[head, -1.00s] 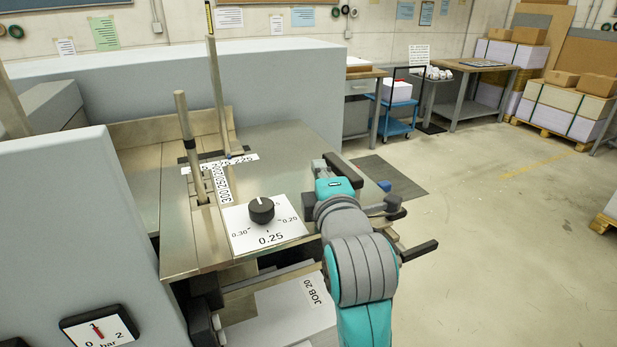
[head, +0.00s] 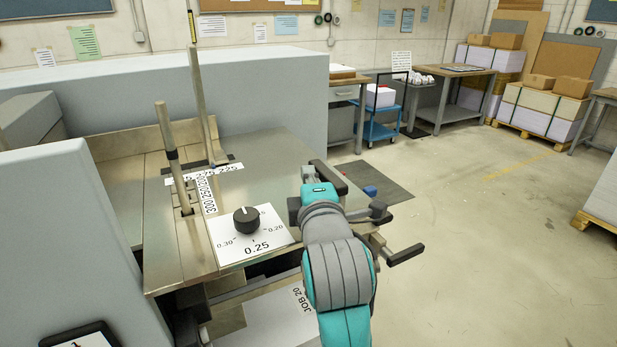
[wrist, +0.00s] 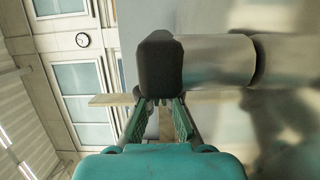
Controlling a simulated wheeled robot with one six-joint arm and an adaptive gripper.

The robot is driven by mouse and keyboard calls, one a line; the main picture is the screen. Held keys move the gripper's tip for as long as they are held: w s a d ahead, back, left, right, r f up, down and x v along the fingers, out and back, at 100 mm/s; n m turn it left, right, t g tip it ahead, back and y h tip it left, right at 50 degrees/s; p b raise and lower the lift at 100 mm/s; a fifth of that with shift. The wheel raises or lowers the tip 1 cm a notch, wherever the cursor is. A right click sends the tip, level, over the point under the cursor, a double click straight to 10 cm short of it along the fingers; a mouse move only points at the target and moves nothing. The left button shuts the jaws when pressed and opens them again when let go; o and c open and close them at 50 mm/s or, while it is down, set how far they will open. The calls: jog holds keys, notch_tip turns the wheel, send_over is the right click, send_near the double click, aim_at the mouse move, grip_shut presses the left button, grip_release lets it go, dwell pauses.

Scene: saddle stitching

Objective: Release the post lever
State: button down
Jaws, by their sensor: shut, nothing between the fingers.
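In the wrist view, a black rounded grip (wrist: 156,65) on a thick metal cylinder (wrist: 215,60) lies right in front of my gripper (wrist: 160,103); I take it for the post lever but cannot be sure. The fingers are shut and empty, their tips just below the grip. I cannot tell whether they touch it. In the head view, my arm hides the fingers. A dark bar (head: 328,177) shows just beyond my wrist at the table's right edge. Two upright metal posts, a front one (head: 166,140) and a rear one (head: 199,95), stand at the table's left.
A black dial (head: 246,220) on a white scale plate sits on the metal table (head: 268,165). A black handle (head: 405,254) sticks out right of my arm. A grey housing (head: 60,230) stands at left. Open floor (head: 470,235) lies to the right.

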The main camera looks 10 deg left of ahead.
aim_at(327, 167)
jog(key=shift+w+m+h, duration=0.1)
jog(key=shift+m+h, duration=0.2)
jog(key=shift+h, duration=0.2)
jog(key=h, duration=0.1)
jog(key=m+h, duration=0.1)
jog(key=shift+w+d+m+t+h, duration=0.25)
jog(key=shift+w+m+t+h, duration=0.05)
jog(key=shift+w+m+h, duration=0.1)
jog(key=m+h, duration=0.1)
jog(key=h, duration=0.1)
jog(key=w+d+m+h, duration=0.1)
jog(key=h, duration=0.1)
jog(key=shift+m, duration=0.4)
jog(key=shift+w+d, duration=0.4)
jog(key=shift+d, duration=0.35)
jog(key=shift+w+d+m+h, duration=0.1)
jog(key=shift+d+m+h, duration=0.2)
jog(key=shift+m+h, duration=0.55)
jog(key=shift+n+g+h, duration=0.25)
jog(key=shift+g+h, duration=0.1)
jog(key=shift+g, duration=0.05)
jog(key=v, duration=1.2)
jog(key=shift+d, duration=0.1)
